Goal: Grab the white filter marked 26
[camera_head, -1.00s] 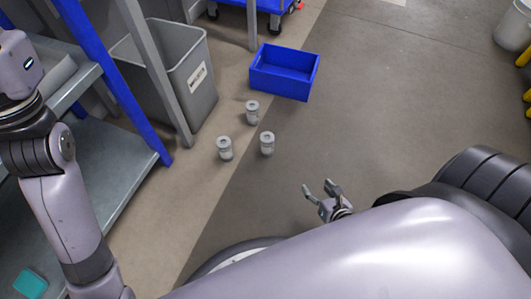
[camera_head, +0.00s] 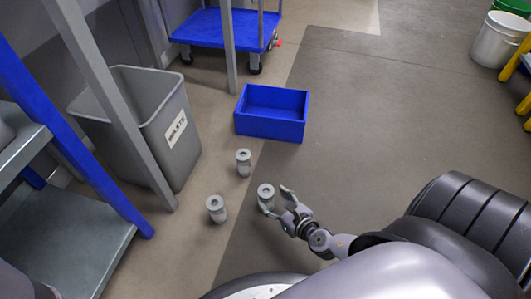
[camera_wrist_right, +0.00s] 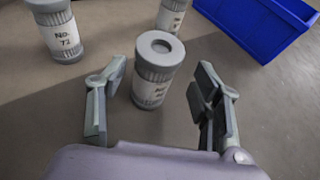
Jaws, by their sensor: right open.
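Three white and grey cylindrical filters stand upright on the floor. The nearest filter (camera_head: 265,193) is right by my right gripper (camera_head: 278,200). In the right wrist view that filter (camera_wrist_right: 154,76) appears between the two spread fingers of my right gripper (camera_wrist_right: 160,84), with a gap on each side; its label is too small to read surely. The left filter (camera_head: 216,208) carries the label No. 72 in the wrist view (camera_wrist_right: 61,33). The farther filter (camera_head: 243,162) shows only partly in the wrist view (camera_wrist_right: 172,16), its number unclear. My left gripper is out of view.
An open blue bin (camera_head: 271,126) lies on the floor behind the filters. A grey waste bin (camera_head: 178,150) and a shelf (camera_head: 75,240) stand at the left. A blue cart (camera_head: 222,28) is at the back. The floor right of the blue bin is clear.

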